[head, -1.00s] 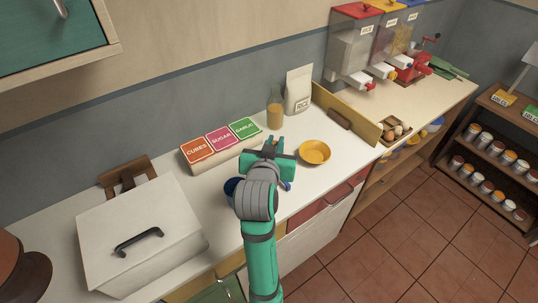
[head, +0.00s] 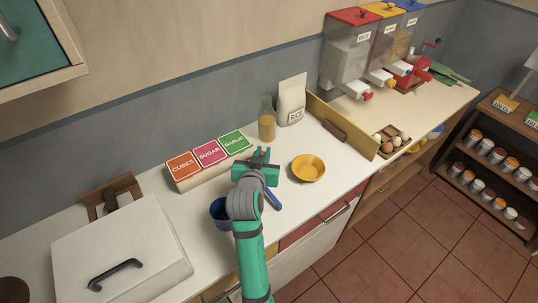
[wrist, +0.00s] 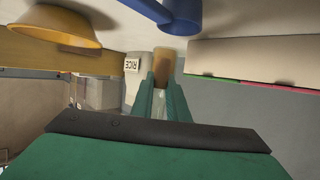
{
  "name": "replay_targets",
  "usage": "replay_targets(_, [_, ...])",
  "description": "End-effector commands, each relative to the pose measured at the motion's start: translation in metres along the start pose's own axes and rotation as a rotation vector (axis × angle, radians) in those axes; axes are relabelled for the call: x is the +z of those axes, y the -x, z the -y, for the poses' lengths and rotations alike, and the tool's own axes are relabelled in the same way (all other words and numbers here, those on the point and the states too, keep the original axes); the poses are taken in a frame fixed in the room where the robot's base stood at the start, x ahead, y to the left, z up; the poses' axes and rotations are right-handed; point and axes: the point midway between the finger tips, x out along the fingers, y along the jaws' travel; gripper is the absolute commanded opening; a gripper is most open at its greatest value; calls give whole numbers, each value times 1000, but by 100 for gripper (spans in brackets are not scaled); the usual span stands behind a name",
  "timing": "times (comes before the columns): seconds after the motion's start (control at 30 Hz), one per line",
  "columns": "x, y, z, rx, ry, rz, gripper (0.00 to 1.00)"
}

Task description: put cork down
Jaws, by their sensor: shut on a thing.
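My gripper (head: 263,154) is above the white counter (head: 320,142), in front of the glass bottle and left of the yellow bowl. Its two green fingers also show in the wrist view (wrist: 161,92), close together. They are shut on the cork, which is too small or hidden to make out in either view. The bottle (head: 267,128) stands upright with amber contents. In the wrist view, which is upside down, the bottle (wrist: 164,62) shows beyond and between the fingers.
A rice bag (head: 291,100) stands right of the bottle. A yellow bowl (head: 308,172), a dark blue cup (head: 218,214) and a blue-handled thing (head: 273,199) are near my gripper. A labelled box (head: 209,160) and a white lidded box (head: 122,245) stand left. Counter between bottle and bowl is clear.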

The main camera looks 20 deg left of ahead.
Motion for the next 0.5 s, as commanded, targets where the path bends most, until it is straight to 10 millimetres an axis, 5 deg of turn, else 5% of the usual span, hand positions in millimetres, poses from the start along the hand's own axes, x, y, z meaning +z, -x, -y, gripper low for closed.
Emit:
replay_targets(0.17, [8,-9,-17,25,-9,1,0])
replay_targets(0.5, [39,-22,-19,28,-9,0,0])
